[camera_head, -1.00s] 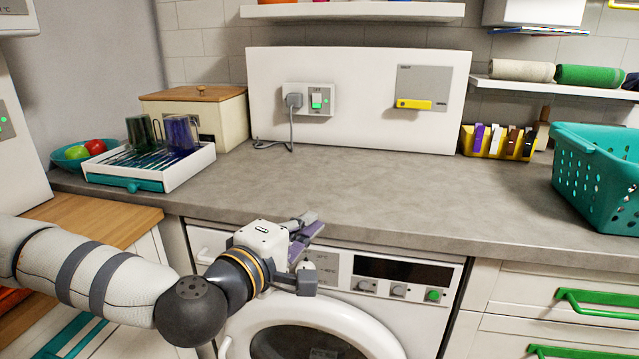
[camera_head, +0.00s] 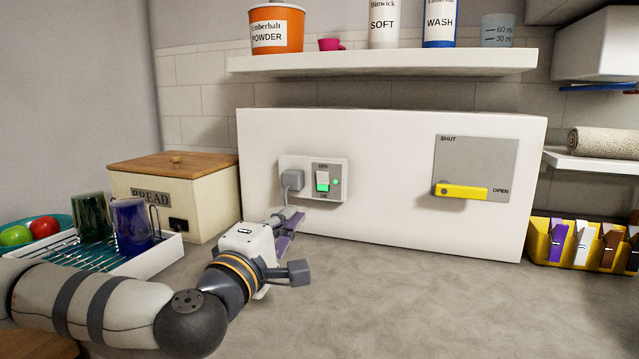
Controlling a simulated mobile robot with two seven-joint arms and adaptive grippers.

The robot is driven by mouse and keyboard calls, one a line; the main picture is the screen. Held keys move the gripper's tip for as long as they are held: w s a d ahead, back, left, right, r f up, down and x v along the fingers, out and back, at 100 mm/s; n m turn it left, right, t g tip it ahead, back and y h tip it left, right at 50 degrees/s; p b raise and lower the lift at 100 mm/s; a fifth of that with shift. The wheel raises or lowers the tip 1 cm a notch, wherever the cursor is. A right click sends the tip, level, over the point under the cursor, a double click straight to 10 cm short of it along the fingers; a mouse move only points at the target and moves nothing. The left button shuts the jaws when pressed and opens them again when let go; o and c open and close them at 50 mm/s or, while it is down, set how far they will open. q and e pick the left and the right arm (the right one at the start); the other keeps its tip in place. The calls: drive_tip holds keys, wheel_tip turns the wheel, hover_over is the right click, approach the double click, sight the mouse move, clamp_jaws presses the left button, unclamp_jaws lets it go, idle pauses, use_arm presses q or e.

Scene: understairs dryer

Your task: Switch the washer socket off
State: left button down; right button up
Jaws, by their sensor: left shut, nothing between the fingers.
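The washer socket (camera_head: 310,165) is a white plate on the white back panel. A grey plug (camera_head: 293,180) sits in its left half, with a cord hanging down. Its rocker switch (camera_head: 322,181) on the right shows green on its lower part, between the OFF label above and the ON label below. A small green light shows beside the rocker. My left gripper (camera_head: 291,220) is shut and empty, low and just left of the switch in the picture. Its fingers point toward the panel and overlap the cord's lower part. Whether they touch anything is unclear. My right gripper is out of view.
A grey plate with a yellow lever (camera_head: 461,191) is on the panel's right, marked SHUT and OPEN. A bread box (camera_head: 172,196) and a rack (camera_head: 165,255) with two cups stand left. A shelf (camera_head: 385,63) hangs above. The worktop (camera_head: 420,300) is clear at centre.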

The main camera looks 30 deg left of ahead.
sight(322, 179)
use_arm(q)
drive_tip(key=x, duration=1.4)
drive_tip(key=shift+w, duration=0.1)
